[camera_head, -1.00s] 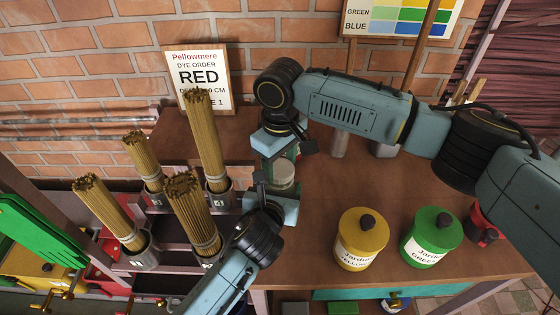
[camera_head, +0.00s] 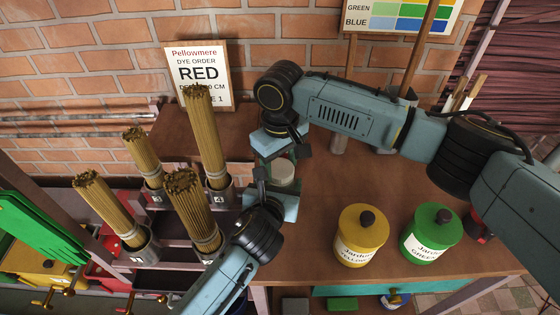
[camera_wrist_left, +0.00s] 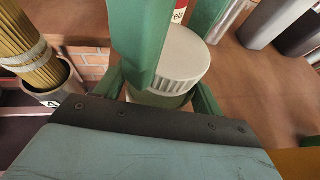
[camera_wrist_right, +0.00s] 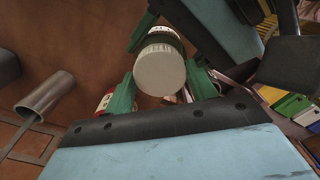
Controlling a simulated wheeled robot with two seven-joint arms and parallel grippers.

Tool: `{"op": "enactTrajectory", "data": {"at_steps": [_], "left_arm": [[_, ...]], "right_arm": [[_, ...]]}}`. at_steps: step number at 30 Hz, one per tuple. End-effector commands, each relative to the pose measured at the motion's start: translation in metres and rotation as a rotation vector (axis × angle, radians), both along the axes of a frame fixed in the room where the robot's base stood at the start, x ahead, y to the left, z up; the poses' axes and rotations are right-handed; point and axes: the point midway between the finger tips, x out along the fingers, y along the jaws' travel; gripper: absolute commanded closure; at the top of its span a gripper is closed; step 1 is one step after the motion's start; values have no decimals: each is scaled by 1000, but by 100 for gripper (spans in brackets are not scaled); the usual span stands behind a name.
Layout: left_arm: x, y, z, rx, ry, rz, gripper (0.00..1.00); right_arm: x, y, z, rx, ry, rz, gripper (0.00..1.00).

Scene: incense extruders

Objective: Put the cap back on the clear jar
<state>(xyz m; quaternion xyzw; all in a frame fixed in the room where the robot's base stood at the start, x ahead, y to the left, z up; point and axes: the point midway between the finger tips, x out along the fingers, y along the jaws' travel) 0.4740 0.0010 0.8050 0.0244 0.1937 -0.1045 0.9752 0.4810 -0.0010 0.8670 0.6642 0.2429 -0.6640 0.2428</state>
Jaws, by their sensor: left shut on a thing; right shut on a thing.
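A white, ridged cap (camera_wrist_left: 170,68) sits at the clear jar (camera_wrist_left: 160,98), whose pale greenish body shows just below it in the left wrist view. My left gripper (camera_head: 270,187) is shut on the jar. My right gripper (camera_head: 292,152) is close above it, shut on the cap. The cap also shows as a pale round disc in the right wrist view (camera_wrist_right: 160,70), between green fingers. Cap and jar look lined up, but fingers hide the join, so I cannot tell whether the cap is seated.
Several incense bundles (camera_head: 207,140) stand in metal cups at left. A yellow jar (camera_head: 361,238) and a green jar (camera_head: 431,238) stand on the wooden table (camera_head: 330,205) at right. A RED dye order sign (camera_head: 199,75) stands at the back wall.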

Motion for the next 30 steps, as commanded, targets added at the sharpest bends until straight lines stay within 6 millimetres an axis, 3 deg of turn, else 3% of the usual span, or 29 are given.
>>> {"op": "enactTrajectory", "data": {"at_steps": [17,30], "left_arm": [[-1,0,-1,2,3,0,95],[-1,0,-1,2,3,0,95]], "right_arm": [[-1,2,-1,2,6,-1222,65],[-1,4,-1,-1,13,-2298,65]]}}
